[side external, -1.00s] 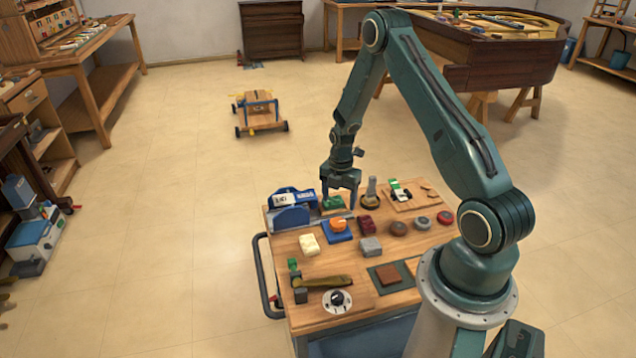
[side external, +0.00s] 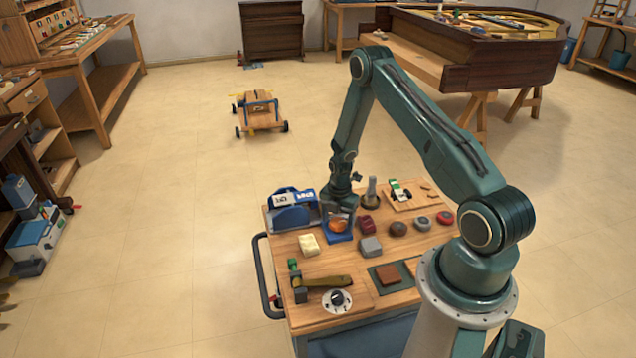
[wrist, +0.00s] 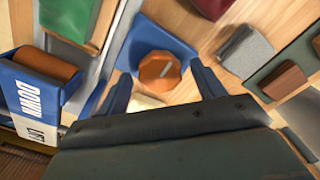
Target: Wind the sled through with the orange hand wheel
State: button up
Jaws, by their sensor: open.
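The orange hand wheel (side external: 338,226) sits on a blue block (side external: 341,238) on the workbench top. In the wrist view the wheel (wrist: 158,70) is a faceted orange knob with a mark on top, on the blue block (wrist: 172,42). My gripper (side external: 339,217) is open just above the wheel. In the wrist view its fingers (wrist: 165,82) stand on either side of the wheel with gaps, and hold nothing. A blue machine (side external: 292,210) with white labels stands at the left; I cannot tell which part is the sled.
A grey block (side external: 371,247), a dark red block (side external: 367,225), a cream block (side external: 309,244) and round pucks (side external: 398,229) stand close around the wheel. A grey post (side external: 372,195) stands behind. A white dial (side external: 337,301) lies near the front.

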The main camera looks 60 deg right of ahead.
jog(key=c, duration=1)
